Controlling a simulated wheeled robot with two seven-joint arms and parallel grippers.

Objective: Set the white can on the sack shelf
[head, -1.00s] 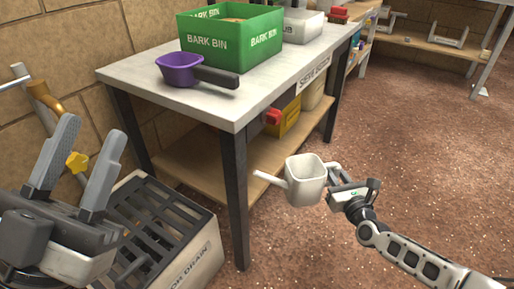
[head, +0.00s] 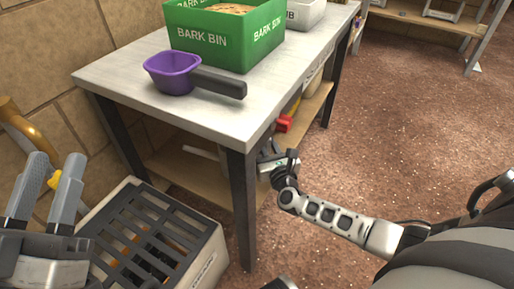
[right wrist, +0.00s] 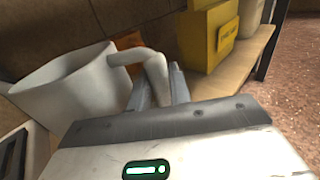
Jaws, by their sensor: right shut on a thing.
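The white can (right wrist: 75,85), a watering can, fills the left of the right wrist view. My right gripper (right wrist: 160,88) is shut on its handle. In the head view my right gripper (head: 272,163) reaches in under the bench top, beside the front leg. There only a pale strip, probably the can's spout (head: 202,152), shows under the top; the body is hidden. The wooden lower shelf (head: 316,106), probably the sack shelf, also shows in the right wrist view (right wrist: 232,75). Whether the can touches it I cannot tell. My left gripper (head: 50,170) is open and empty at the left.
The bench top (head: 115,75) carries a purple scoop (head: 172,75) and a green bark bin (head: 225,42). A yellow box (right wrist: 207,38) stands on the lower shelf. A drain box with a dark grate (head: 150,235) stands by the bench's front leg (head: 242,205).

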